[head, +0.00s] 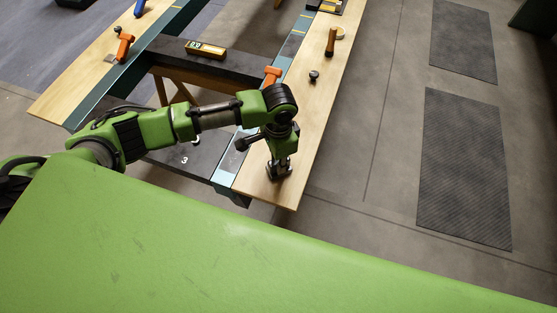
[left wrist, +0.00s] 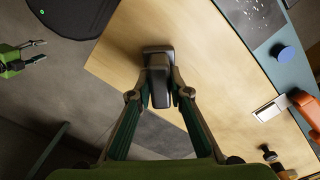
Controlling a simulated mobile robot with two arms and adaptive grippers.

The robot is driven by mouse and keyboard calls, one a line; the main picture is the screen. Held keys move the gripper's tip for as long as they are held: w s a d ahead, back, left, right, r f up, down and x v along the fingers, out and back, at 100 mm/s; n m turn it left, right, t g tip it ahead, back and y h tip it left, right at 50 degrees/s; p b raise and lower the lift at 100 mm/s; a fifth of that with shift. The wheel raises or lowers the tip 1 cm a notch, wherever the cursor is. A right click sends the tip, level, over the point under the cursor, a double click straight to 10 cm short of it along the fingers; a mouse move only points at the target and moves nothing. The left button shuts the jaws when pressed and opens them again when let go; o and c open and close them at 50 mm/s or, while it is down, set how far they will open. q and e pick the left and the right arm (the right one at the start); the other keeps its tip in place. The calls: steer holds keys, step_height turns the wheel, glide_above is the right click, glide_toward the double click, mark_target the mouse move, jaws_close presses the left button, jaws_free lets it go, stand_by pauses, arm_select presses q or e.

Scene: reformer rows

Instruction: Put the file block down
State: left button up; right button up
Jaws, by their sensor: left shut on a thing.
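My left gripper (head: 279,174) points down over the near end of the right wooden plank (head: 302,135). In the left wrist view its fingers (left wrist: 160,95) are shut on the file block (left wrist: 157,68), a dark grey block with a wider end. The plank's pale surface is right under the block; I cannot tell whether they touch. In the head view the gripper mostly hides the block. My right gripper (left wrist: 38,51) shows at the left of the left wrist view, off the plank, with its fingers apart and nothing between them.
Farther up the plank are a dark knob (head: 314,76) and a wooden-handled tool (head: 331,40). The plank around the block is clear.

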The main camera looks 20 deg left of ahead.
arm_select(q)
steer(key=shift+f, duration=0.15)
arm_select(e)
steer(key=shift+a, duration=0.1)
arm_select(q)
steer(key=shift+f, duration=0.2)
arm_select(e)
steer(key=shift+a, duration=0.1)
arm_select(q)
steer(key=o, duration=1)
arm_select(e)
steer(key=shift+a, duration=0.15)
arm_select(q)
steer(key=shift+r, duration=0.1)
step_height(320, 180, up, 12)
steer(key=shift+r+b, duration=0.1)
steer(key=shift+b, duration=0.65)
arm_select(e)
steer(key=shift+d+f, duration=0.25)
steer(key=shift+f, duration=0.45)
